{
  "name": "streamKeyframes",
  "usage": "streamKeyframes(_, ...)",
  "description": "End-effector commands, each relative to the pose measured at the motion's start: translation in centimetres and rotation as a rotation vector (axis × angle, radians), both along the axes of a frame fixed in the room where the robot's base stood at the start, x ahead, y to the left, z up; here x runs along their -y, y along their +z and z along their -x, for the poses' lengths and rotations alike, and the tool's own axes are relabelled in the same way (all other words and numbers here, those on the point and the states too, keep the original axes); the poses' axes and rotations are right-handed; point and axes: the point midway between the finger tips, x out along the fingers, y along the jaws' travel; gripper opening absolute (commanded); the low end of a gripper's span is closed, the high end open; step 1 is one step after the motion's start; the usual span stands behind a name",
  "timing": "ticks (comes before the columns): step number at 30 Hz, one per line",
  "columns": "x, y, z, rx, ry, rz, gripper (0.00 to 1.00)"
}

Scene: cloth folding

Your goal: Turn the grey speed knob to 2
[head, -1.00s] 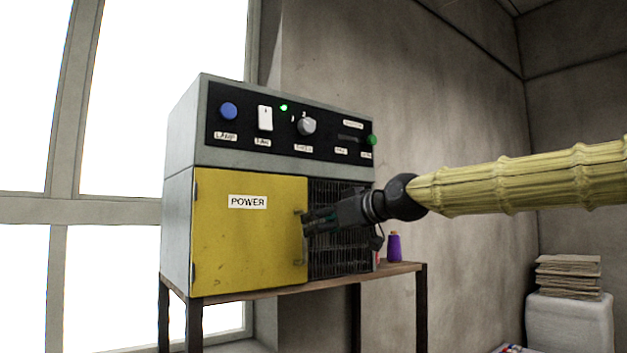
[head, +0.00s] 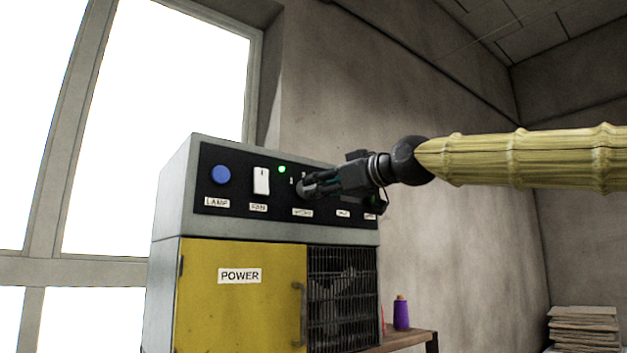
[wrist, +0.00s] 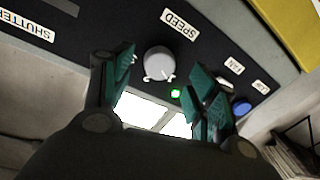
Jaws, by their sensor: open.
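The grey speed knob (wrist: 158,63) sits on the black control panel above its SPEED label (head: 302,212). In the wrist view it shows ahead of my open fingers, roughly between them, with the label (wrist: 179,24) beside it. My gripper (head: 308,188) is at the panel in the head view and hides most of the knob. In the wrist view my gripper (wrist: 160,85) has its two green-padded fingers spread apart, with nothing between the pads. I cannot tell whether a finger touches the knob. The number the knob points to is not readable.
Beside the knob are a green light (head: 282,169), a white fan switch (head: 261,181) and a blue lamp button (head: 220,174). The yellow POWER door (head: 240,300) below is closed. A purple spool (head: 401,313) stands on the table at right.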

Motion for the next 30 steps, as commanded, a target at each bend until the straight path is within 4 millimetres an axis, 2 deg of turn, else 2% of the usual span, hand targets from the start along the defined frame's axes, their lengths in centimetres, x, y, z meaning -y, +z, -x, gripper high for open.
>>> streamKeyframes(1,-0.5,0.4,-0.6,-0.001,0.000,0.001,0.58)
streamKeyframes(9,-2.2,0.3,-2.6,0.000,-0.002,-0.001,0.58)
streamKeyframes(22,-2.5,0.1,-3.0,0.001,-0.004,-0.002,0.58)
streamKeyframes(30,-2.5,0.1,-3.1,0.001,-0.003,-0.002,0.12)
